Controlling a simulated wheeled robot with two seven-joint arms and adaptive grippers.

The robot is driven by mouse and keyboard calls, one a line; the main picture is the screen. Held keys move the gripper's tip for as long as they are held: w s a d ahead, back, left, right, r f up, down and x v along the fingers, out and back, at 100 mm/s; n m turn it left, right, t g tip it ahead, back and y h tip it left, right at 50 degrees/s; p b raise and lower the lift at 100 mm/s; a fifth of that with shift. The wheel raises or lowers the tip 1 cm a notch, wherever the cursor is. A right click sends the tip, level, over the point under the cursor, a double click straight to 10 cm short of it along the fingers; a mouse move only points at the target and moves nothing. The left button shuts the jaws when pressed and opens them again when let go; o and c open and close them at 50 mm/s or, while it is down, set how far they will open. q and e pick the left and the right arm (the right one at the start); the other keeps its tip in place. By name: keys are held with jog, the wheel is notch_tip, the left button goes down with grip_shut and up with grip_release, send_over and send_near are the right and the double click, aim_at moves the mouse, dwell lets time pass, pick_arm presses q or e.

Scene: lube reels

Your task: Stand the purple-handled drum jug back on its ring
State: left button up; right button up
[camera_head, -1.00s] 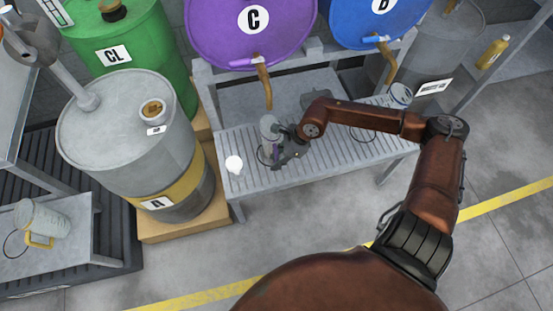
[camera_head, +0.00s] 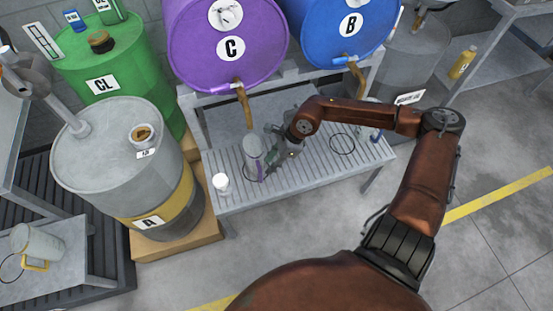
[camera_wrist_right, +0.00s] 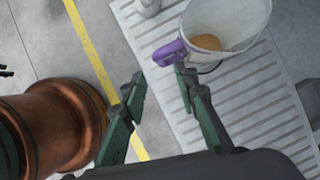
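The drum jug (camera_head: 253,150), a pale clear jug with a purple handle, stands upright on the slatted bench (camera_head: 300,174) below purple drum C. In the right wrist view the jug (camera_wrist_right: 235,18) has amber liquid at its bottom, and its purple handle (camera_wrist_right: 170,52) points toward my gripper. A dark arc of the ring (camera_wrist_right: 210,67) shows at its base; whether the base is centred on it is hidden. My right gripper (camera_head: 273,156) is beside the jug on its right. Its fingers (camera_wrist_right: 160,78) are apart and empty, the handle just beyond the tips. My left gripper is out of view.
A small white container (camera_head: 221,184) stands left of the jug. An empty ring (camera_head: 342,143) lies to the right, beyond it another jug partly behind my arm. Purple drum C (camera_head: 232,30) and its spout (camera_head: 246,105) hang above. Drum A (camera_head: 110,165) stands left.

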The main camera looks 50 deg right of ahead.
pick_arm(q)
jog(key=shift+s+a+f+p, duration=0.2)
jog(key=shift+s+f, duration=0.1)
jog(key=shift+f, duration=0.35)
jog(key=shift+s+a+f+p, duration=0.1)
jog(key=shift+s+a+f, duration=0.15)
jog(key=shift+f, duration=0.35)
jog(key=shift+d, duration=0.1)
